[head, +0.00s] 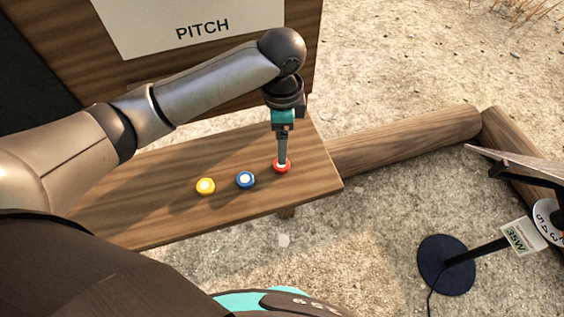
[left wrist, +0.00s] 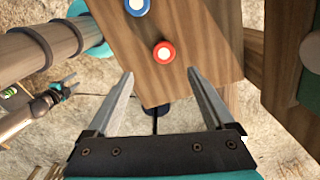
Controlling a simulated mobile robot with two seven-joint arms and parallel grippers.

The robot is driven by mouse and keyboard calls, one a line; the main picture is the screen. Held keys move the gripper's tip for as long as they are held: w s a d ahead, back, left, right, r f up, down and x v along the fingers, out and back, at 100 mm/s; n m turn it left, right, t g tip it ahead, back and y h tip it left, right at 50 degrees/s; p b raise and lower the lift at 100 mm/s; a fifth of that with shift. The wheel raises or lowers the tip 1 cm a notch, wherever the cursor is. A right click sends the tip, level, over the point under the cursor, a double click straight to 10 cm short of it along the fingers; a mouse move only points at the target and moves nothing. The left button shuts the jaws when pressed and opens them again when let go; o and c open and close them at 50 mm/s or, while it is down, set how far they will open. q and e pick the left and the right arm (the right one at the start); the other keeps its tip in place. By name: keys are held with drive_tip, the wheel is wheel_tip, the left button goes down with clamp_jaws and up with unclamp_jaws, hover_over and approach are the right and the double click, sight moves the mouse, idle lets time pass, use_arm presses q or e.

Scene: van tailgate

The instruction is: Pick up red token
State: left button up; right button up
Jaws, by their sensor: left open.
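The red token (head: 282,166) is a small red disc with a white centre, lying on the wooden tailgate board near its right end. My left gripper (head: 282,160) points down right over it in the head view. In the left wrist view the red token (left wrist: 164,52) lies ahead of the open fingers (left wrist: 166,85), with nothing between the fingers. Whether the fingertips touch the token is hard to tell. My right gripper is not seen clearly in the head view.
A blue token (head: 245,180) and a yellow token (head: 205,186) lie left of the red one on the board (head: 150,215). A PITCH sign (head: 200,28) stands behind. A log (head: 410,142) and a dark round base (head: 446,265) are to the right.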

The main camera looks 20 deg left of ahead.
sight(284, 169)
use_arm(q)
drive_tip(key=f, duration=0.6)
drive_tip(key=f+b, duration=0.1)
drive_tip(key=f, duration=0.3)
drive_tip(key=shift+w+a, duration=0.1)
drive_tip(key=shift+w, duration=0.25)
drive_tip(key=shift+c, duration=0.2)
clamp_jaws()
